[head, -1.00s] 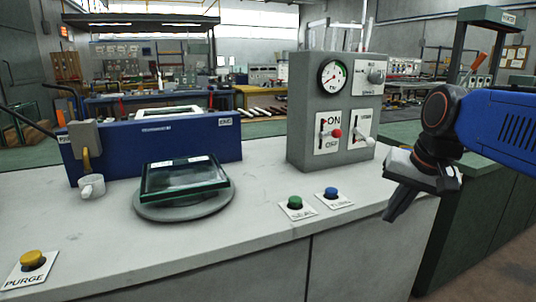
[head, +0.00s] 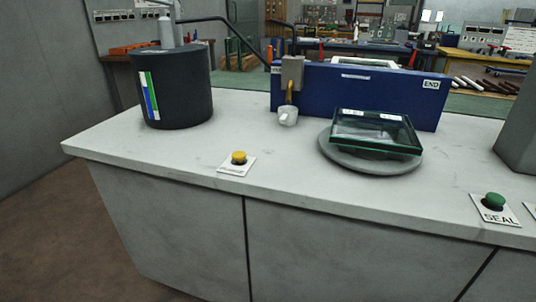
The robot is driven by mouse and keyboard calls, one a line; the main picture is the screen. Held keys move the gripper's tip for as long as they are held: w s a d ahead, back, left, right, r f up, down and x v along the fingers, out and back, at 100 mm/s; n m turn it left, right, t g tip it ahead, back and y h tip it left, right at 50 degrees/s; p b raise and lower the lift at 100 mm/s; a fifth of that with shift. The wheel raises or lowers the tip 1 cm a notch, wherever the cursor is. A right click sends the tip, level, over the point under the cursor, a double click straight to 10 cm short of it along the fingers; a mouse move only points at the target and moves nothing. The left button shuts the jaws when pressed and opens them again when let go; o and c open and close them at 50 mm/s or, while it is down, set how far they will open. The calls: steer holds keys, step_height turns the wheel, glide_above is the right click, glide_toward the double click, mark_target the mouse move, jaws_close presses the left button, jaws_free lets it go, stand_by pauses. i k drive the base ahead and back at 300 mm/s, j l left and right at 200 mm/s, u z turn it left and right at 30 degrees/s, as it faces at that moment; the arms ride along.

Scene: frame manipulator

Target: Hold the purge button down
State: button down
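The purge button (head: 239,158) is a yellow knob on a white plate near the front edge of the counter, left of the middle in the head view. Nothing touches it in this view. The writing on its plate is too small to read now. My gripper is out of view.
The pale counter (head: 130,150) is clear around the button. A dark cylinder (head: 178,90) stands at the left. A blue panel (head: 350,95), a white cup (head: 288,117) and a round grey plate (head: 370,161) with a glass tray (head: 378,130) stand behind. A green SEAL button (head: 495,201) is at the right.

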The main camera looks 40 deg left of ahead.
mark_target(239, 156)
steer(key=u, duration=0.45)
steer(key=j+u, duration=0.1)
steer(key=u, duration=0.35)
steer(key=i+u, duration=0.1)
steer(key=u, duration=0.75)
steer(key=i+j, duration=0.05)
